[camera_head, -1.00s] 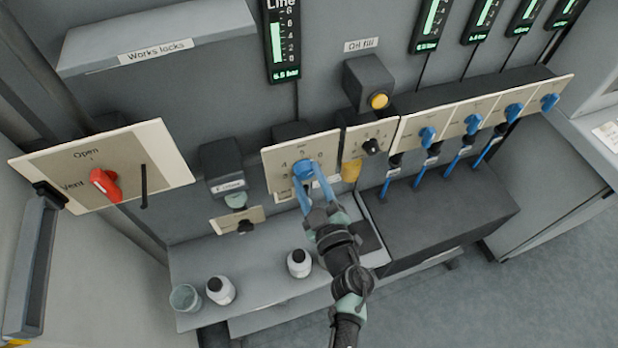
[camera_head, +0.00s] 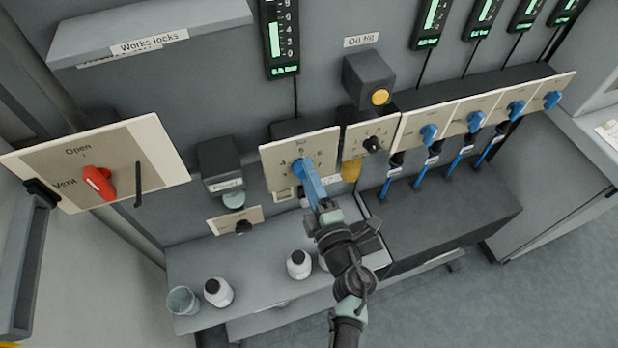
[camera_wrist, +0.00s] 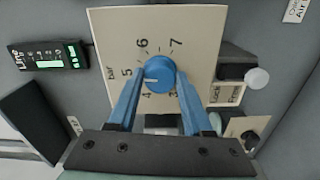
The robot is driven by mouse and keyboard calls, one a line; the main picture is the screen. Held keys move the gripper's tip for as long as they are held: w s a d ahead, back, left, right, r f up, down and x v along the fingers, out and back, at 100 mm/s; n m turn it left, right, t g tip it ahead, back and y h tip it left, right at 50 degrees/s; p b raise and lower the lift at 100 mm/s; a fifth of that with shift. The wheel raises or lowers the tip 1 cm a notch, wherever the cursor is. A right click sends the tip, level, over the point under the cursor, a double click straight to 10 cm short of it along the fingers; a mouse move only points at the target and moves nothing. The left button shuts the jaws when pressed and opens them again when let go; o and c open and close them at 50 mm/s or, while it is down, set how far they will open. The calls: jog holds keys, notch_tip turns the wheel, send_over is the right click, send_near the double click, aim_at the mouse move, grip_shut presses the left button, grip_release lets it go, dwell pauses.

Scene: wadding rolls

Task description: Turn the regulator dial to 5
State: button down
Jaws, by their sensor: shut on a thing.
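The regulator dial (camera_wrist: 160,76) is a round blue knob on a cream plate (camera_wrist: 196,28) numbered around it. In the wrist view its white pointer mark faces left, close to the 5; I cannot tell whether it is exactly on it. The dial is mostly hidden in the head view. My gripper (camera_head: 304,168) has two blue fingers; in the wrist view my gripper (camera_wrist: 160,84) is shut on the dial, one finger on each side.
Several blue valve handles (camera_head: 429,134) line the panel farther right. White bottles (camera_head: 299,265) and a glass (camera_head: 183,301) stand on the shelf below. A red handle (camera_head: 99,183) is at left.

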jog(key=shift+n, duration=0.6)
jog(key=shift+c, duration=1.6)
grip_release()
jog(key=b+v, duration=0.1)
jog(key=v, duration=1.2)
